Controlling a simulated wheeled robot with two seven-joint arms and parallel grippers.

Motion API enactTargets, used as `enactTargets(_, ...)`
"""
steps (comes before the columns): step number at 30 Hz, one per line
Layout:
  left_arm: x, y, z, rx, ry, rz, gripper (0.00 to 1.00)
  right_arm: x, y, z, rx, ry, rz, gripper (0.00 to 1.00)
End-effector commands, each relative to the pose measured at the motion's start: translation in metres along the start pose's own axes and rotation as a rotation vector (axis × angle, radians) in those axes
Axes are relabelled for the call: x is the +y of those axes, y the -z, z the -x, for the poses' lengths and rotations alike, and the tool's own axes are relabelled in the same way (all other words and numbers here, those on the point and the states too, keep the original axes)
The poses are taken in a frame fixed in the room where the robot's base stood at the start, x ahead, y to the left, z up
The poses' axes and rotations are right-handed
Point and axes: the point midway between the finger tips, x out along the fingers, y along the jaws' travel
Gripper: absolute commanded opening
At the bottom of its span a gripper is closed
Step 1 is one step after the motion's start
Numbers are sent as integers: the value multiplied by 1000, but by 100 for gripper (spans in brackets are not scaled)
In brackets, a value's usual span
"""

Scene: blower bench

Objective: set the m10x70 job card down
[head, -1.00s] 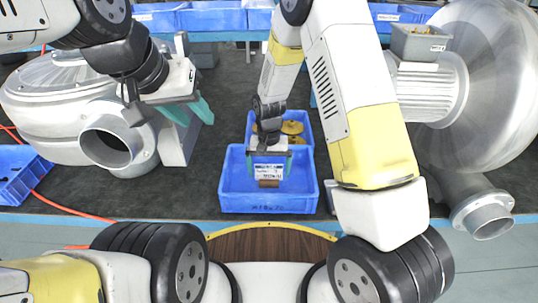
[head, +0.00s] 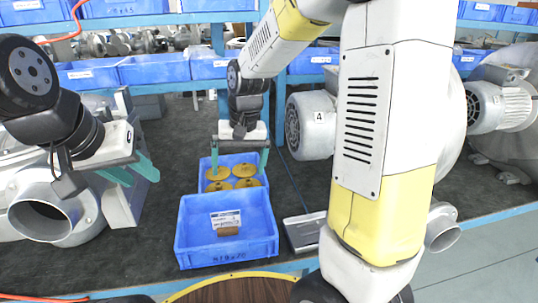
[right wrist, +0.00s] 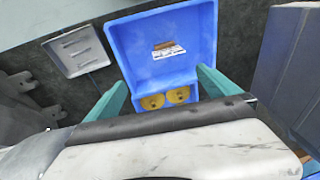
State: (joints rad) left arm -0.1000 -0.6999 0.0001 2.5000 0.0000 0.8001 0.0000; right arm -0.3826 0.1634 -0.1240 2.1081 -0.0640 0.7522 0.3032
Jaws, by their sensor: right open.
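The white job card (head: 225,218) stands in the front blue bin (head: 228,257), against or in a small brown block (head: 228,231); I cannot tell which. The bin's front label looks like M10x70. The right wrist view also shows the card (right wrist: 168,53) in that bin (right wrist: 200,35). My right gripper (head: 240,172) is open and empty, behind and apart from the card, above the smaller rear bin. Its two teal fingers (right wrist: 162,93) spread wide in the right wrist view. My left gripper (head: 132,172) is at the left, its teal fingers apart with nothing seen between them.
The rear blue bin (head: 204,176) holds yellow discs (head: 245,170). A grey flat tray (head: 303,232) lies right of the front bin. Blower housings stand at the left (head: 45,212) and right (head: 312,124). Blue bins (head: 155,70) line the back shelf.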

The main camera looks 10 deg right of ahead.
Motion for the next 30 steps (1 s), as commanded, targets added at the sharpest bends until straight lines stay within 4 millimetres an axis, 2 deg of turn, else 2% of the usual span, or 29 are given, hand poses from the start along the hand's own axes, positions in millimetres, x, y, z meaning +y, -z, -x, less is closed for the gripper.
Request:
enactTargets(1,0,0,0,0,0,0,36,10,-9,24,39,23,-3,100)
enactTargets(6,0,0,0,0,0,0,36,37,-48,84,157,70,19,100)
enactTargets(9,0,0,0,0,0,0,36,51,-74,111,231,82,37,100)
enactTargets(12,0,0,0,0,0,0,36,62,-100,129,299,83,52,100)
enactTargets(15,0,0,0,0,0,0,36,70,-122,140,353,76,66,100)
enactTargets(19,0,0,0,0,0,0,36,75,-138,146,396,66,80,100)
enactTargets(30,0,0,0,0,0,0,36,76,-144,147,410,62,85,100)
